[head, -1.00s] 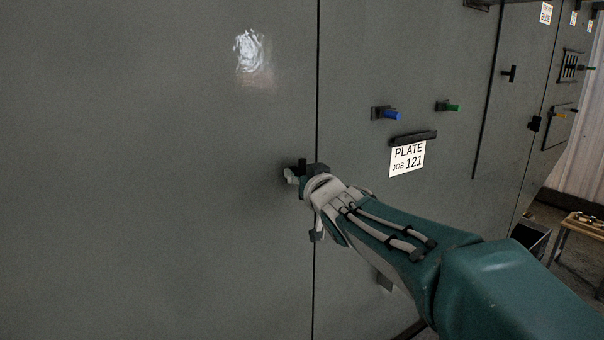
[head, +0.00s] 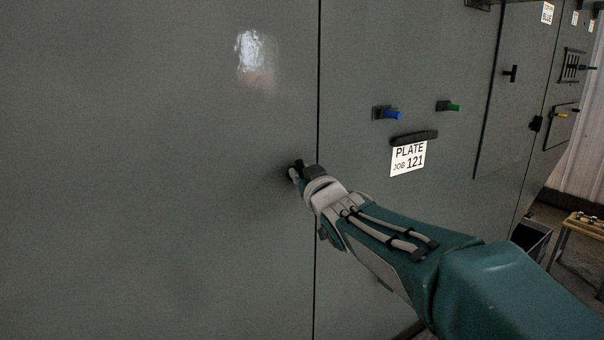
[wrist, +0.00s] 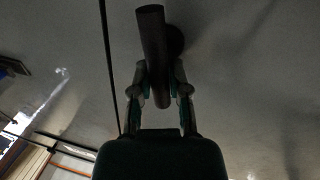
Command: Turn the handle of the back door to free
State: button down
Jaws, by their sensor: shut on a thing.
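The door handle (wrist: 153,40) is a dark bar in the wrist view, standing off the grey door face from a round dark base. My gripper (wrist: 160,90) is shut on the lower part of the bar, one finger on each side. In the head view my gripper (head: 300,172) is at the left side of the vertical door seam and mostly hides the handle. The grey door (head: 150,180) lies flat with the panel to its right. No gap shows at the seam.
Right of the seam are a blue peg (head: 391,115), a green peg (head: 446,106), a dark bar (head: 414,138) and a PLATE JOB 121 label (head: 408,158). Farther right are more panels with small fittings and a low wooden table (head: 585,228). The door face at left is clear.

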jog(key=n, duration=0.4)
jog(key=shift+s+a+f+y, duration=0.1)
jog(key=shift+a+f+y, duration=0.05)
jog(key=shift+f+y, duration=0.15)
jog(key=n, duration=0.2)
jog(key=n+y, duration=0.1)
jog(key=n, duration=0.2)
jog(key=shift+s+a+f, duration=0.1)
jog(key=shift+a+f, duration=0.1)
jog(key=shift+s+a+f+n+y, duration=0.15)
jog(key=shift+n+y, duration=0.25)
jog(key=shift+n, duration=1)
jog(key=shift+w+d+f+n+y, duration=0.15)
jog(key=shift+n+y, duration=0.25)
jog(key=shift+n, duration=1)
jog(key=shift+s+a+f+n+y, duration=0.15)
jog(key=shift+n+y, duration=0.25)
jog(key=shift+n, duration=1)
jog(key=shift+f, duration=0.1)
jog(key=c, duration=0.6)
grip_release()
